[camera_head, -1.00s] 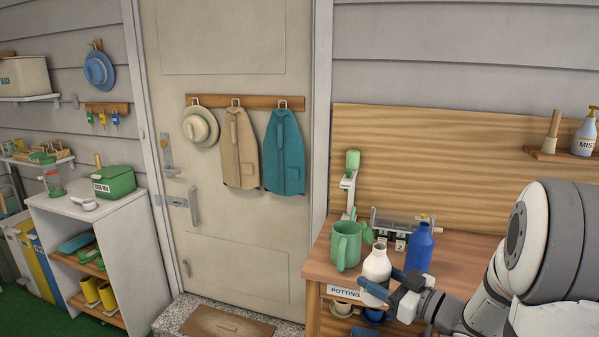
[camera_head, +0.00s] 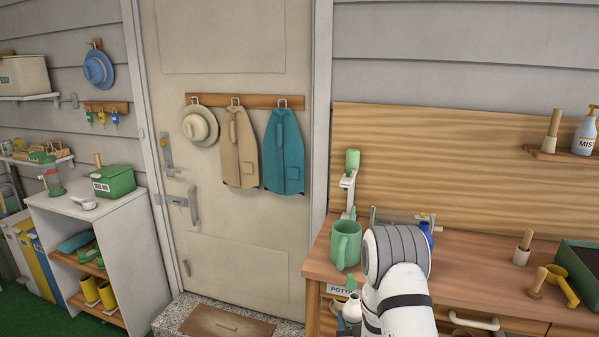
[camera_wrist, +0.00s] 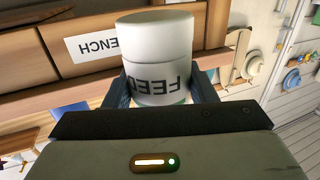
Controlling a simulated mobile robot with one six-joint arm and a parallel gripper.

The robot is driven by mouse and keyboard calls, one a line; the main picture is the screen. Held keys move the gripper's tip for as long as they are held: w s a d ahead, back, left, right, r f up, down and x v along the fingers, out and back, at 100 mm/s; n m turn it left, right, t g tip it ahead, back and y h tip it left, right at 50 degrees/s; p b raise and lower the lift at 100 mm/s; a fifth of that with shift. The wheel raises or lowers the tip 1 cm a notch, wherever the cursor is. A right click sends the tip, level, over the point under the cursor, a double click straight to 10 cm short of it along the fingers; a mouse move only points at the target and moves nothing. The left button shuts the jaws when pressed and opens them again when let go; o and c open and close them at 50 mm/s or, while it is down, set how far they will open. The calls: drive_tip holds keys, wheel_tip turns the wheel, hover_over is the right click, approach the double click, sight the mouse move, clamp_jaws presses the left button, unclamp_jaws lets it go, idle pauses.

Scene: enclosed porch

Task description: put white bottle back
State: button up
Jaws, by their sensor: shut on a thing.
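The white bottle (camera_head: 352,308) is in front of the potting bench's front edge, below the bench top and beside the "POTTING" label. In the head view my arm hides most of the gripper.
The potting bench (camera_head: 470,262) carries a green mug (camera_head: 346,245) near its left end and a blue bottle (camera_head: 427,236), mostly hidden. Wooden-handled tools, a yellow scoop (camera_head: 562,286) and a green planter (camera_head: 585,268) stand at right. The wrist view shows a "…ENCH" label (camera_wrist: 98,45).

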drive_tip(key=shift+f, duration=0.3)
